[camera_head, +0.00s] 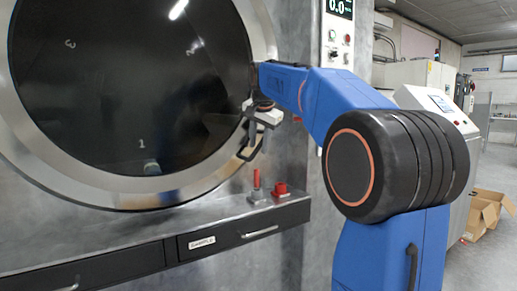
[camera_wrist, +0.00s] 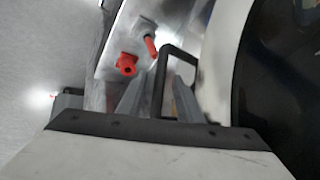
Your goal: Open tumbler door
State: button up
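The tumbler door (camera_head: 125,85) is a large round dark glass in a wide steel ring, filling the left of the head view. It appears closed. Its dark glass (camera_wrist: 285,80) and steel rim (camera_wrist: 222,60) show at the right of the wrist view. I see gaps beside that leg; contact is not clear.
A red upright handle (camera_head: 256,178) and a red knob (camera_head: 280,188) stand on the ledge below the door. A drawer labelled SAMPLE (camera_head: 245,232) is under it. A control panel (camera_head: 338,35) is on the right column. Cardboard boxes (camera_head: 485,212) lie at far right.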

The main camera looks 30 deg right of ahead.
jog(key=shift+x, duration=1.05)
grip_shut()
jog(key=shift+s, duration=0.1)
